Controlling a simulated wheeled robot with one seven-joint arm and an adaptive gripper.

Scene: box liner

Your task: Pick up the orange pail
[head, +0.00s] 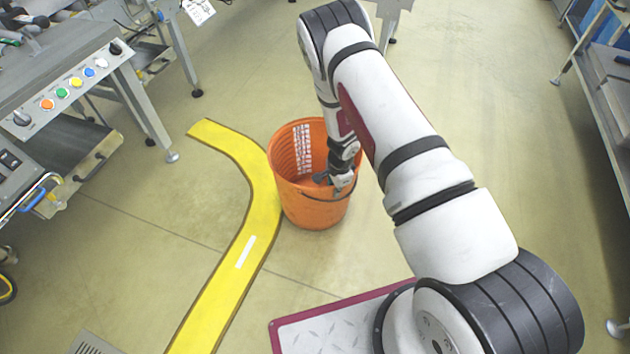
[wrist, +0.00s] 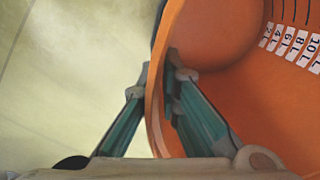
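The orange pail (head: 310,207) is upright to the left of my arm, beside the yellow floor strip; it appears to rest on the floor. A dark handle hangs across its front, and white volume marks show on its inner wall. My gripper (head: 338,183) is at the pail's near right rim. In the wrist view, my gripper (wrist: 160,78) straddles the wall of the pail (wrist: 270,110), one finger outside and one inside. The fingertips appear closed against the wall. The inside finger's contact is partly hidden.
A curved yellow strip (head: 245,215) runs along the floor left of the pail. A grey machine with coloured buttons (head: 70,85) stands at the left. Shelving (head: 608,80) stands along the right edge. Open floor (head: 480,110) lies right of my arm.

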